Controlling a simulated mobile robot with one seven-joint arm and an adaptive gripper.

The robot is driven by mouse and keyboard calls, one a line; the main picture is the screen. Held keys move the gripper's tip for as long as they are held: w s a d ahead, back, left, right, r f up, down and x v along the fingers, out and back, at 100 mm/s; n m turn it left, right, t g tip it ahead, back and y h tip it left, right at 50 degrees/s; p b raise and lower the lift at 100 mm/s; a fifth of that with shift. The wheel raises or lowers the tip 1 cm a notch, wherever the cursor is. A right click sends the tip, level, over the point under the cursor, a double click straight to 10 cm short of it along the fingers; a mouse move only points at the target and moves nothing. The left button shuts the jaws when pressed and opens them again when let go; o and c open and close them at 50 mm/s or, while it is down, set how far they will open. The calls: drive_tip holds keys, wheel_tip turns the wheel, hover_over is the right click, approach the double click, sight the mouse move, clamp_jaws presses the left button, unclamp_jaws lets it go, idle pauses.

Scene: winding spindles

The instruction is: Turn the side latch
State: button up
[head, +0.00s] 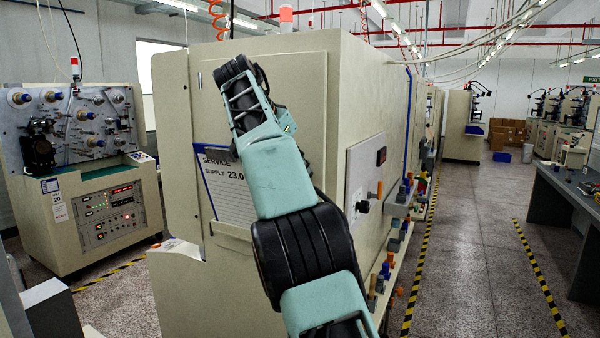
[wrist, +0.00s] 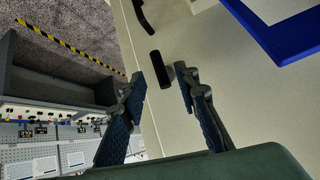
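In the wrist view a short black latch handle (wrist: 160,70) stands out from the beige cabinet face. My gripper (wrist: 161,79) is open, with one finger on each side of this handle. A gap shows between the handle and each finger, and I cannot tell how far the handle reaches between them in depth. In the head view my arm stretches up in front of the beige cabinet (head: 290,72), and the latch is not visible there. My fingers cannot be made out in that view.
A second, curved black handle (wrist: 143,16) is on the same face above the latch. A blue-framed service card (head: 233,185) is beside my arm. A control panel with a black knob (head: 362,207) is on the cabinet's right side. The aisle (head: 470,230) is clear.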

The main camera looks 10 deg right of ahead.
drive_tip(key=v, duration=0.4)
idle(0.4)
